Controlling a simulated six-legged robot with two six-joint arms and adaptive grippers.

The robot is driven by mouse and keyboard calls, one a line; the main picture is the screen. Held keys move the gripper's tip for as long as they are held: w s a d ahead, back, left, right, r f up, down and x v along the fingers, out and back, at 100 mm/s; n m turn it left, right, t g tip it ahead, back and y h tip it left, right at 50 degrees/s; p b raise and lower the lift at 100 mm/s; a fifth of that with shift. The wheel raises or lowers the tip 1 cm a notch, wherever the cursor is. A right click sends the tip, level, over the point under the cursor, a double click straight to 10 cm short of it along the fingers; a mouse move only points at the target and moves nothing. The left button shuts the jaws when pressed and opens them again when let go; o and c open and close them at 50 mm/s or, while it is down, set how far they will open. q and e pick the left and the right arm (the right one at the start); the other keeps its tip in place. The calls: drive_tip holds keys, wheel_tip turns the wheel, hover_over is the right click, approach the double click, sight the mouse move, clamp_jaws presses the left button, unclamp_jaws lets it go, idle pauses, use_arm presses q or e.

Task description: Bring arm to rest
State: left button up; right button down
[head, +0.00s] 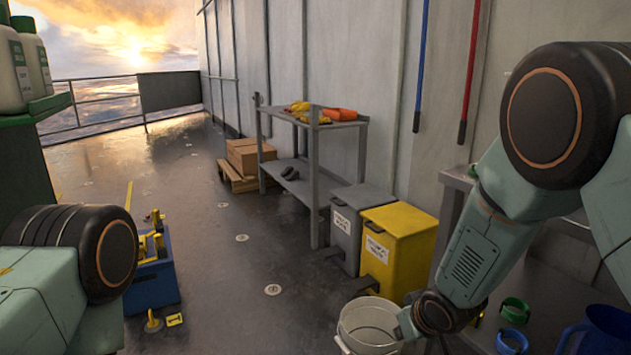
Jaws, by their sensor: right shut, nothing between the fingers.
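My right arm (490,225) comes in from the right, bends at a large dark joint and reaches down to a dark wrist joint. My right gripper (408,324) is at the low end of this arm, beside the rim of a white bucket (370,322). Little of it shows; it is shut and I see nothing held in it. I cannot tell whether it touches the bucket. My left arm (50,255) shows at the lower left as a pale green link and a dark joint. My left gripper is out of view.
A yellow bin (405,240) and a grey bin (347,240) stand behind the bucket. A grey shelf (313,170) stands by the wall. A blue tool box (153,285) is near my left arm. A blue jug (600,335) is at lower right. The middle floor is clear.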

drive_tip(key=s+d+f+m+g+p, duration=0.1)
drive_tip(key=s+f+g+p, duration=0.1)
drive_tip(key=s, duration=1.1)
drive_tip(key=s+d+f+m+g+p, duration=0.1)
drive_tip(key=s+d+f+g+p, duration=0.1)
drive_tip(key=s, duration=1.1)
drive_tip(key=s+d+f+m+g+h+p, duration=0.1)
drive_tip(key=s+d+f+m+g+p, duration=0.1)
drive_tip(key=s, duration=1.1)
drive_tip(key=shift+f+p, duration=0.55)
drive_tip(key=shift+f, duration=0.2)
drive_tip(key=shift+d, duration=0.1)
